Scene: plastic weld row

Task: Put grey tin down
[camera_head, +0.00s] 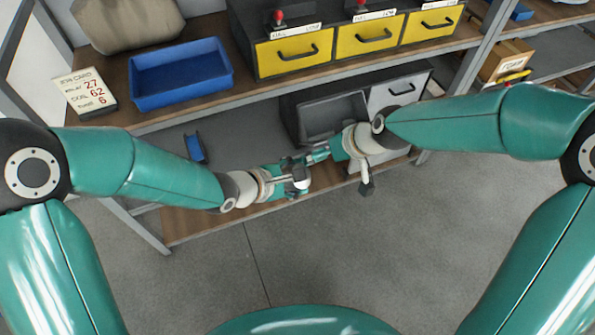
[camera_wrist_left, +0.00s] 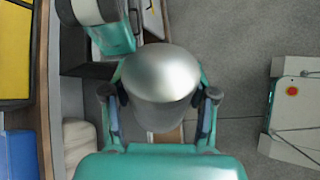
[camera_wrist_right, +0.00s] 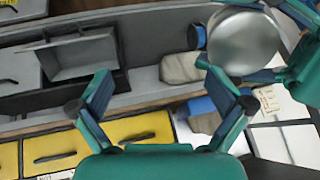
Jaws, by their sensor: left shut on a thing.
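The grey tin (camera_wrist_left: 160,75) is a round metal can with a smooth, shiny top in the left wrist view. My left gripper (camera_wrist_left: 159,98) is shut on it, one finger on each side. The tin also shows at the upper right of the right wrist view (camera_wrist_right: 243,42). In the head view my left gripper (camera_head: 299,176) is over the lower wooden shelf board, and the tin is hard to make out there. My right gripper (camera_wrist_right: 160,82) is open and empty, close to the left one; in the head view its fingers (camera_head: 316,156) are partly hidden.
An open grey bin (camera_head: 335,118) stands on the lower shelf behind the grippers, beside a light grey drawer (camera_head: 398,91). A blue tray (camera_head: 180,75), a card (camera_head: 86,90) and yellow drawers (camera_head: 294,53) are on the upper shelf. Bare wooden board (camera_head: 205,226) shows left of my left gripper.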

